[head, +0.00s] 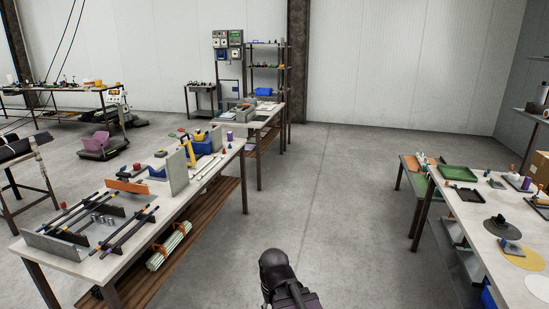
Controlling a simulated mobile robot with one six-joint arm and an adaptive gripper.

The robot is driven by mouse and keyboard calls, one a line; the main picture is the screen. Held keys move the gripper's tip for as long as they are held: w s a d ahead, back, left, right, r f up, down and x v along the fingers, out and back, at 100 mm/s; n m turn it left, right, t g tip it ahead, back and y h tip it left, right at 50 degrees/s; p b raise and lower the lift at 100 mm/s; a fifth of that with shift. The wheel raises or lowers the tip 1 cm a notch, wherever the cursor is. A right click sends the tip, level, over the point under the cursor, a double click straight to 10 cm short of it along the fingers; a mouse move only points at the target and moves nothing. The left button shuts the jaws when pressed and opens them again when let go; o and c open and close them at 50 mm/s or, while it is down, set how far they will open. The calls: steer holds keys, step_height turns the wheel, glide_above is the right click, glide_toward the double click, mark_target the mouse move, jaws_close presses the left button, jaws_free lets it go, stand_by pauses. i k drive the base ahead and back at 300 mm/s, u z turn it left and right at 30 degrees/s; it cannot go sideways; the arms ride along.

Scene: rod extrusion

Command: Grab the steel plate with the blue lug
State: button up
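A black part of my own arm shows at the bottom centre, over the floor and well left of that table. My gripper's fingers do not show, and nothing is seen held.
The right table (470,222) also bears a dark round disc (497,225), green trays (459,173) and several small pieces. The long left table (75,252) carries dark rods on supports and a blue bin (200,147). Clear concrete floor (335,190) lies between the tables.

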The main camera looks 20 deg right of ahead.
mark_target(509, 247)
steer(key=z, duration=0.4)
steer(key=i, duration=0.8)
steer(key=z, duration=0.9)
steer(key=i, duration=1.2)
steer(key=z, duration=0.45)
